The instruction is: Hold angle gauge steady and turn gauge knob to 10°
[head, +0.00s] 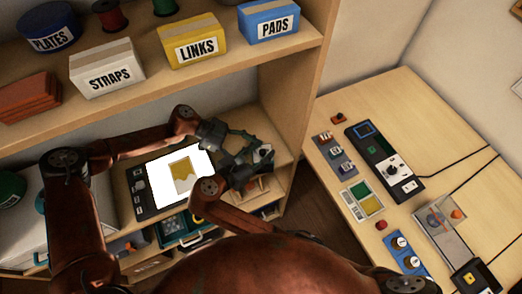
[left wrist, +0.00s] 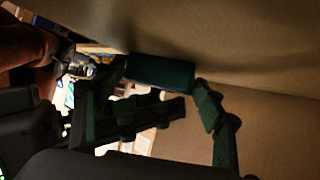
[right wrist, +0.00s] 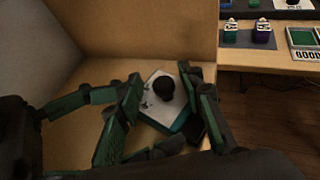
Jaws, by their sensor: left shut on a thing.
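The angle gauge (right wrist: 172,113) is a teal block with a white face and a round black knob (right wrist: 163,85); it stands on the shelf board. In the head view the gauge (head: 262,154) is small and partly covered. My left gripper (head: 254,142) is shut on the gauge; its teal side (left wrist: 160,72) shows at the fingers in the left wrist view. My right gripper (right wrist: 162,82) is open, with its fingers on either side of the knob and gaps to it. The dial's marks and reading are too small to tell.
A tablet with a white screen (head: 163,188) lies left of the gauge. An upper shelf holds boxes, including a yellow LINKS box (head: 193,41). A wooden side panel (head: 288,85) rises close by. The table (head: 425,120) at right carries electronic devices and cables.

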